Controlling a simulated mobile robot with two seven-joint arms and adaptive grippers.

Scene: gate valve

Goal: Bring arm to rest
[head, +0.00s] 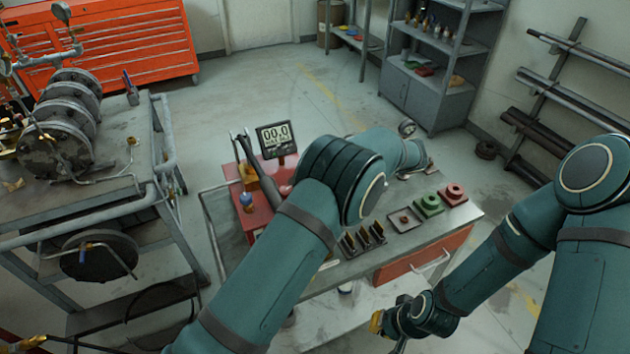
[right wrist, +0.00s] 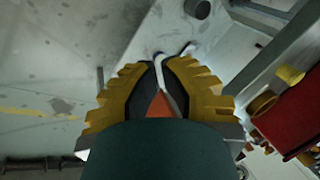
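My right arm comes in from the right of the head view and reaches down past the cart's near right side. Its yellow right gripper (head: 377,322) is low in the picture. In the right wrist view the yellow fingers with dark pads (right wrist: 160,75) stand close together. A thin pale bent rod (right wrist: 164,74) and a red wedge (right wrist: 160,105) show between the pads; I cannot tell whether they are gripped. My left arm (head: 290,240) crosses over the cart, and its far end is hidden behind the elbow, so I cannot make out the left gripper.
The cart (head: 462,212) carries a red block (head: 453,194), a green block (head: 429,205) and a display (head: 276,138). A workbench with flanged valve parts (head: 70,110) stands left. A grey shelf (head: 435,85) and pipe rack (head: 560,95) stand behind.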

